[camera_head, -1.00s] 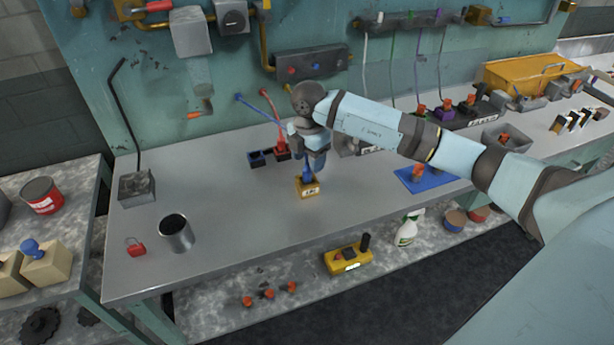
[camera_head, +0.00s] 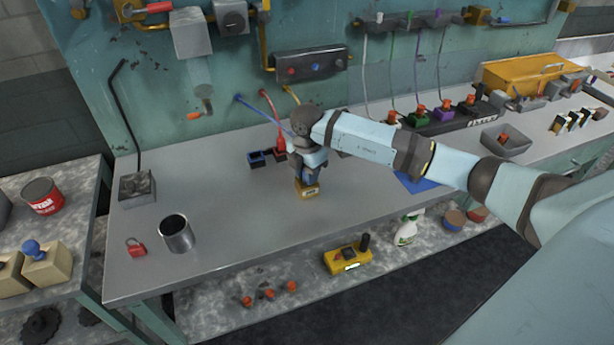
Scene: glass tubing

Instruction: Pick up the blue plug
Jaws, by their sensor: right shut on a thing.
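My right gripper (camera_head: 308,177) points down at the yellow block (camera_head: 306,191) on the middle of the grey workbench (camera_head: 235,215). It is shut on the blue plug (camera_head: 309,178), which stands at the top of that block. The fingers hide most of the plug. I cannot tell whether the plug is still seated in the block. My left gripper is not in view.
A metal cup (camera_head: 177,236) and a red padlock (camera_head: 136,247) stand on the left of the bench. A blue mat (camera_head: 414,182) lies to the right, partly under my arm. The bench front is clear.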

